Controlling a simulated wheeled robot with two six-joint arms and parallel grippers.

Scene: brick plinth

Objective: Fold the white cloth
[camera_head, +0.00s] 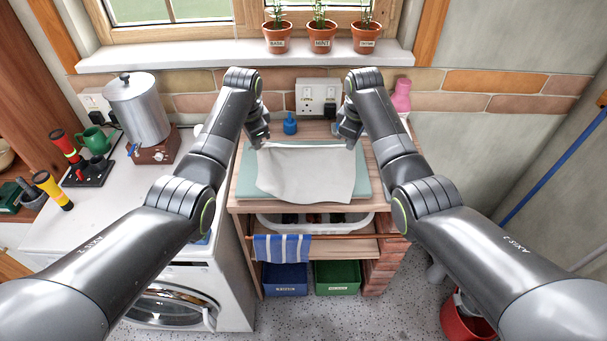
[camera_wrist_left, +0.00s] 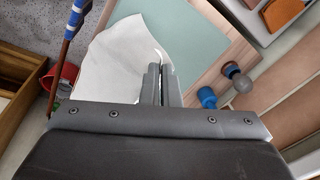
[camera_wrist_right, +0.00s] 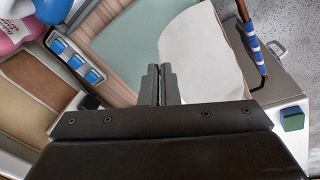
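The white cloth (camera_head: 306,172) is spread over a pale green mat (camera_head: 250,186) on the wooden table. Its back edge runs between my two grippers, and its front edge is uneven. My left gripper (camera_head: 262,143) is shut on the back left corner; its fingers are close together on the cloth (camera_wrist_left: 118,62) in the left wrist view. My right gripper (camera_head: 350,142) is shut on the back right corner; its fingers are also close together at the cloth (camera_wrist_right: 198,48) in the right wrist view. The fingers hide the pinched corners.
A blue bottle (camera_head: 290,124) stands behind the mat, and a pink bottle (camera_head: 402,95) is at the back right. A steel pot (camera_head: 139,108) stands on the left counter. Potted herbs (camera_head: 319,38) line the sill. A striped towel (camera_head: 282,248) hangs below the table front.

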